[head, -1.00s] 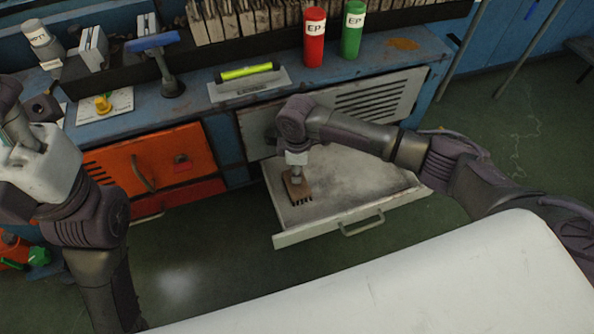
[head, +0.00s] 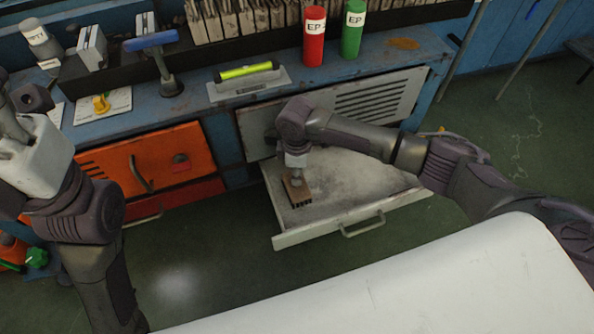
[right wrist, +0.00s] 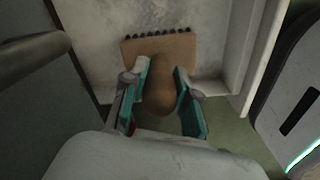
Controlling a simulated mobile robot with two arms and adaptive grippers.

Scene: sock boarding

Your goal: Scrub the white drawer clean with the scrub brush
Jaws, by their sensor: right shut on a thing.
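The white drawer (head: 310,233) is pulled open below the right part of the blue bench, with its handle on the front panel. Its floor shows grey, smudged dirt, mostly toward the back and middle. The scrub brush (head: 296,191), a brown block with dark bristles, is at the left part of the drawer floor. My right gripper (head: 297,168) is over it. In the right wrist view, the right gripper's teal-padded fingers (right wrist: 165,96) are on either side of the brush's rounded brown handle (right wrist: 161,90). My left gripper is not in view; only the left arm shows.
The bench top (head: 200,105) holds a red bottle (head: 314,37), a green bottle (head: 352,30), a trowel-like tool with a yellow-green handle (head: 246,72) and a blue-topped tool (head: 165,65). An orange cabinet (head: 165,160) is left of the drawer. Green floor is clear in front.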

